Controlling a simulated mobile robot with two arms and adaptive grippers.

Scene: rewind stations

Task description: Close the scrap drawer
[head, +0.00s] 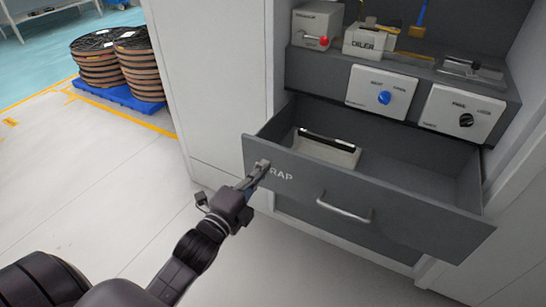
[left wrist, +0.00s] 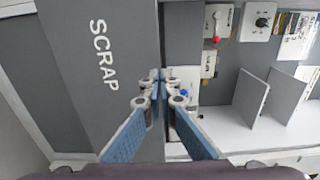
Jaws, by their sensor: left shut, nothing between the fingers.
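The scrap drawer (head: 400,215) is a dark grey drawer, pulled open, with a silver bar handle (head: 344,209) and the lettering SCRAP on its front. Inside it lies a light tray-like item (head: 327,150) with a dark strip. My left gripper (head: 262,165) is shut and empty at the left part of the drawer front, over the first letters. In the left wrist view its fingers (left wrist: 160,78) meet beside the drawer front (left wrist: 98,60); I cannot tell whether they touch it. My right gripper is in neither view.
Above the drawer, a grey shelf holds a panel with a blue knob (head: 384,97), a panel with a black knob (head: 465,120) and small boxes. A white cabinet side (head: 215,85) stands left. Cable reels (head: 140,65) stand on a blue pallet (head: 118,95).

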